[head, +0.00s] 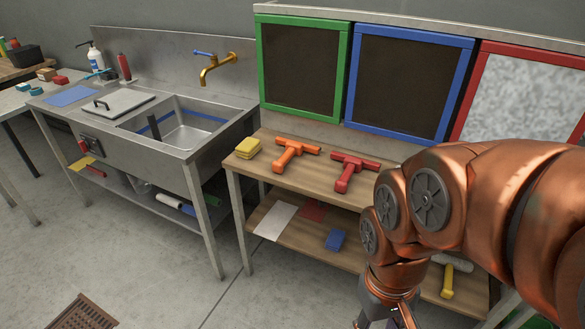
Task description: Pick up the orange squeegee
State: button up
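The orange squeegee (292,151) lies on the wooden top of the table in the middle of the head view. Its crossbar is at the back and its handle points toward the front left. My gripper (391,318) is at the bottom edge of the view, below and to the right of the squeegee and well apart from it. Only its upper part shows; the fingertips are cut off, so I cannot tell whether it is open or holds anything.
A red squeegee (352,170) lies right of the orange one, and yellow sponges (248,147) lie left of it. Framed panels stand behind. The lower shelf holds a blue sponge (336,239) and a yellow-handled tool (447,281). A steel sink (185,130) stands left.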

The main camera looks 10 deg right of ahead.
aim_at(292, 147)
jog(key=u, duration=0.65)
jog(key=i, duration=0.45)
jog(key=u, duration=0.75)
jog(key=i, duration=1.4)
jog(key=z, duration=1.25)
jog(key=i, duration=0.2)
jog(key=z, duration=0.15)
